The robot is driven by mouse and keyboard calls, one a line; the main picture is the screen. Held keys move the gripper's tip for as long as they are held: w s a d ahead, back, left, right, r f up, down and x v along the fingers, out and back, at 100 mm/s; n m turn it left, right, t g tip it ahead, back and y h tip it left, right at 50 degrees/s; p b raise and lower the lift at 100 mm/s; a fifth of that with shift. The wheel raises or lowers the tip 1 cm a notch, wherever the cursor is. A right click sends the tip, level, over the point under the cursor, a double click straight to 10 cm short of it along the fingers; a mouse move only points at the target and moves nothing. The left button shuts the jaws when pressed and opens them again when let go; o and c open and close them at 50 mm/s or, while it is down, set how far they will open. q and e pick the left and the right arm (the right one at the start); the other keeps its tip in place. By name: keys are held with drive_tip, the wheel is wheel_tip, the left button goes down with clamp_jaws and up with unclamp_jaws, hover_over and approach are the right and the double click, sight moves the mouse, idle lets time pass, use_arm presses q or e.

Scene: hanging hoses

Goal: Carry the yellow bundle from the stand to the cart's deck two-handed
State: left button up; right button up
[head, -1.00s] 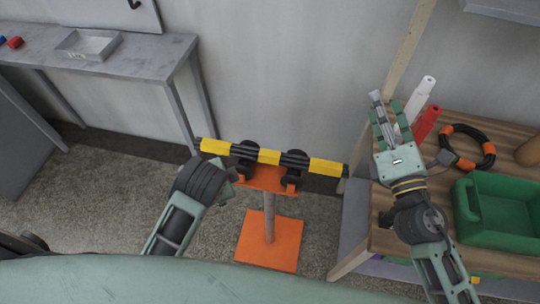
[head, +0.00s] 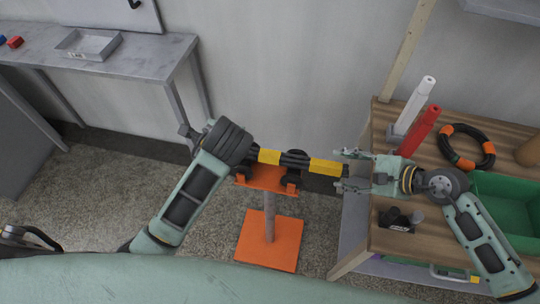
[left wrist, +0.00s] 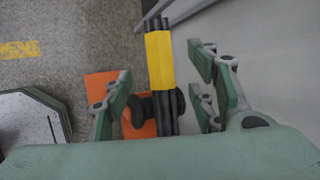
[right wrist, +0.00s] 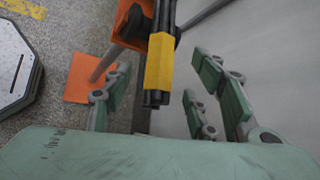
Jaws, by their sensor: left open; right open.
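The yellow bundle (head: 326,166), dark rods with yellow bands, lies level in the black cradles of the orange stand (head: 268,180). My left arm hides its left end in the head view. My left gripper (left wrist: 162,95) is open, with the bundle (left wrist: 160,62) running between its fingers in the left wrist view. My right gripper (head: 347,170) is open at the bundle's right end. In the right wrist view the bundle's end (right wrist: 158,72) lies between the spread fingers (right wrist: 162,95).
A wooden bench (head: 395,240) on the right carries a white cylinder (head: 416,100), a red cylinder (head: 420,130), a black-and-orange ring (head: 444,147) and a green bin (head: 505,190). A grey table (head: 130,70) with a tray (head: 88,44) stands at the left back. A wall is behind the stand.

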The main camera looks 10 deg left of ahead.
sight(328, 167)
use_arm(q)
drive_tip(key=x, duration=0.7)
drive_tip(key=shift+w+a+f, duration=0.15)
drive_tip(key=shift+w+f, duration=0.05)
drive_tip(key=shift+f, duration=0.1)
use_arm(e)
drive_tip(key=x, duration=0.8)
use_arm(q)
drive_tip(key=shift+c, duration=0.4)
use_arm(e)
drive_tip(key=shift+r, duration=0.1)
drive_tip(key=shift+c, duration=0.4)
use_arm(q)
clamp_jaws()
use_arm(e)
drive_tip(key=shift+d, duration=0.1)
clamp_jaws()
